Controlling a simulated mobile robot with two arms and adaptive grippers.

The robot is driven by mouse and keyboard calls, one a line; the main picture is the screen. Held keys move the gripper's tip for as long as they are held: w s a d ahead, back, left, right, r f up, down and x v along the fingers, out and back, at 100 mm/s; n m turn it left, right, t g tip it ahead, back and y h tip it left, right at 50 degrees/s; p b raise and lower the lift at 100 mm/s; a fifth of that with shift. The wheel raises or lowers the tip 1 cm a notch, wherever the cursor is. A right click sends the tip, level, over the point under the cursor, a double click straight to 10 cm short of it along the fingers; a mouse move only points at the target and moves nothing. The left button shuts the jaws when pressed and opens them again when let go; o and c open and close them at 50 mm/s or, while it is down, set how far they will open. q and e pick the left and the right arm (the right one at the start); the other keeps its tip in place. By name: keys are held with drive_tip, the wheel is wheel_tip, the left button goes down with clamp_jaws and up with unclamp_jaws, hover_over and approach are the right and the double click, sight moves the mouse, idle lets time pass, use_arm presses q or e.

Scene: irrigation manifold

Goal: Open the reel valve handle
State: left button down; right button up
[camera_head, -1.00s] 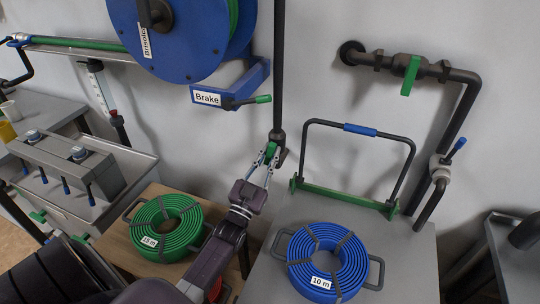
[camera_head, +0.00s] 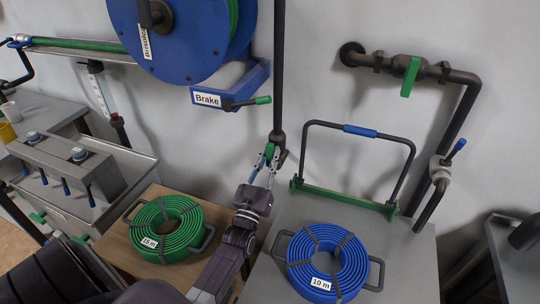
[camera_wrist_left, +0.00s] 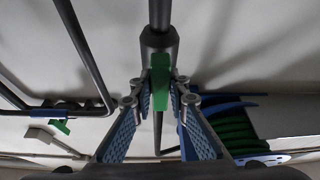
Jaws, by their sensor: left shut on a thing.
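The reel valve handle (camera_head: 269,151) is a small green lever at the lower end of a dark vertical pipe (camera_head: 279,70), right of the blue hose reel. My left gripper (camera_head: 264,162) comes up from below and is shut on this handle. In the left wrist view the green handle (camera_wrist_left: 160,84) stands between the two blue-padded fingers (camera_wrist_left: 158,108), in front of the dark valve body (camera_wrist_left: 158,45). The fingers hide part of the handle's sides. My right gripper is in neither view.
The blue reel (camera_head: 180,35) and the Brake bracket (camera_head: 207,98), with its green-tipped lever (camera_head: 262,99), are above left. A green hose coil (camera_head: 165,228) and a blue hose coil (camera_head: 327,262) lie below. A black-and-green frame (camera_head: 345,195) stands right.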

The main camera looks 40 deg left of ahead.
use_arm(q)
drive_tip(key=c, duration=1.8)
unclamp_jaws()
drive_tip(key=shift+c, duration=0.2)
drive_tip(key=v, duration=1.2)
